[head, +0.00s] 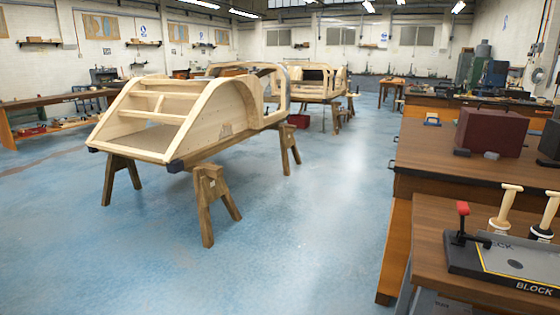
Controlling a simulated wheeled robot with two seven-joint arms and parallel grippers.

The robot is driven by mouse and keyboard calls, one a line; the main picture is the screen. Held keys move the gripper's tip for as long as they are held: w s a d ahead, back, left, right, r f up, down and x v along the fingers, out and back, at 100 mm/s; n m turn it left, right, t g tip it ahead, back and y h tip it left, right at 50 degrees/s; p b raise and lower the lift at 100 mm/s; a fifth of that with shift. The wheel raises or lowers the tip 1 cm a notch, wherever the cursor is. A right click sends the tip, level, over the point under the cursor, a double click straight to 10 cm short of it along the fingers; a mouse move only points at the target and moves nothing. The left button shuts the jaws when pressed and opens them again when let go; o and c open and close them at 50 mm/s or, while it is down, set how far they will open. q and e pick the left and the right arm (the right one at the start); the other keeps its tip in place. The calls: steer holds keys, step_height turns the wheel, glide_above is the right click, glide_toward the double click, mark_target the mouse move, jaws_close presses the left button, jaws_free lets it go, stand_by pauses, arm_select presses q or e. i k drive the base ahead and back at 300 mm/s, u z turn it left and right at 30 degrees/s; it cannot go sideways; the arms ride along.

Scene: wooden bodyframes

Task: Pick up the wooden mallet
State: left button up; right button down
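Two pale wooden-handled tools stand at the right edge of the near bench. The right one (546,216) is similar, tilted and partly cut off by the picture edge. I cannot tell whether either is the wooden mallet, and no other mallet is clear. Neither of my grippers shows.
A dark board marked BLOCK (500,262) with a red-topped clamp (462,209) lies on the near wooden bench (430,218). A maroon box (491,132) stands behind. A wooden bodyframe (222,122) rests on trestles at left. Blue floor (300,240) between is clear.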

mark_target(499, 225)
steer(key=z, duration=1.5)
